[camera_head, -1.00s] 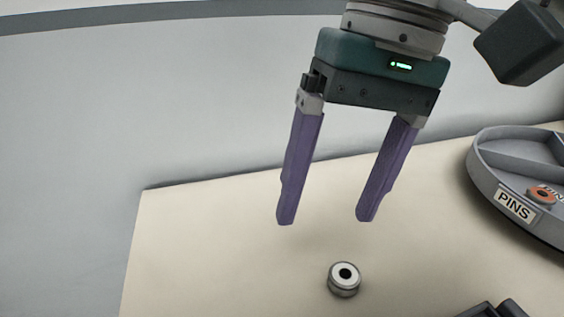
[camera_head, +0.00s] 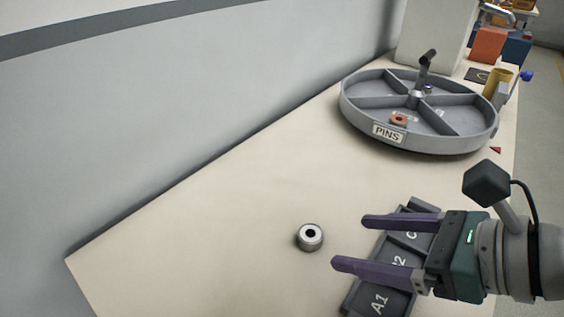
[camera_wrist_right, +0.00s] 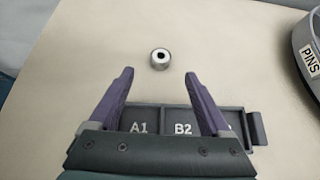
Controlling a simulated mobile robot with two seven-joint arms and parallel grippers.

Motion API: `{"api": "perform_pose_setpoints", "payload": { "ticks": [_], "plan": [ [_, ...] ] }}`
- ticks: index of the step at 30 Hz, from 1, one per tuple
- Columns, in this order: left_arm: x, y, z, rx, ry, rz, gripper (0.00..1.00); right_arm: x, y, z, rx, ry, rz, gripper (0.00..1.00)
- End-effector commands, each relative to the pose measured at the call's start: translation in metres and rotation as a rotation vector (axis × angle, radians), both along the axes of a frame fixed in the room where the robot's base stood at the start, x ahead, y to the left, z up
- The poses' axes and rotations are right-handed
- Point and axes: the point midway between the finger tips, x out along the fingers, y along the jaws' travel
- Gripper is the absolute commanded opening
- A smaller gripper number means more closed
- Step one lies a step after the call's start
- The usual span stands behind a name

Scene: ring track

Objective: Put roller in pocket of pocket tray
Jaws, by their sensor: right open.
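The roller (camera_head: 310,237) is a short silver cylinder with a dark centre hole, standing upright on the table. It also shows in the right wrist view (camera_wrist_right: 160,59), ahead of the fingertips. The dark grey pocket tray (camera_head: 352,297) lies partly under my right gripper; pockets marked A1 and B2 are readable in the wrist view (camera_wrist_right: 250,126). My right gripper (camera_head: 348,242) is open and empty, its purple fingers pointing toward the roller, apart from it. My left gripper is not in view.
A round grey divided tray (camera_head: 364,121) labelled PINS stands farther back, holding an orange ring piece (camera_head: 398,119). A yellow cup (camera_head: 497,84) and a pale box (camera_head: 434,36) stand beyond it. The table left of the roller is clear, with a wall behind.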

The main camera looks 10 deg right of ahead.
Motion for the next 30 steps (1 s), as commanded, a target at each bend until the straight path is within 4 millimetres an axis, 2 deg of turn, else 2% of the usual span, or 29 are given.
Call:
{"api": "perform_pose_setpoints", "payload": {
  "ticks": [1, 8, 15, 25, 30],
  "plan": [
    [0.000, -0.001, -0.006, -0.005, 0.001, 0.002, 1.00, 0.006, 0.005, -0.007, 0.002, -0.002, 0.002, 0.82],
    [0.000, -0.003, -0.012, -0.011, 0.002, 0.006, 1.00, 0.021, 0.016, -0.020, -0.001, -0.003, 0.005, 0.82],
    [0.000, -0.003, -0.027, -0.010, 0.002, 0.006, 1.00, 0.044, 0.033, -0.043, -0.001, -0.004, 0.006, 0.82],
    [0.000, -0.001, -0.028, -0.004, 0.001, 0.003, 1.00, 0.050, 0.038, -0.046, -0.004, -0.003, 0.006, 0.82],
    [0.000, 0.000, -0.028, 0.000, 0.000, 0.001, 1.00, 0.050, 0.038, -0.046, -0.004, -0.003, 0.006, 0.63]
  ]
}}
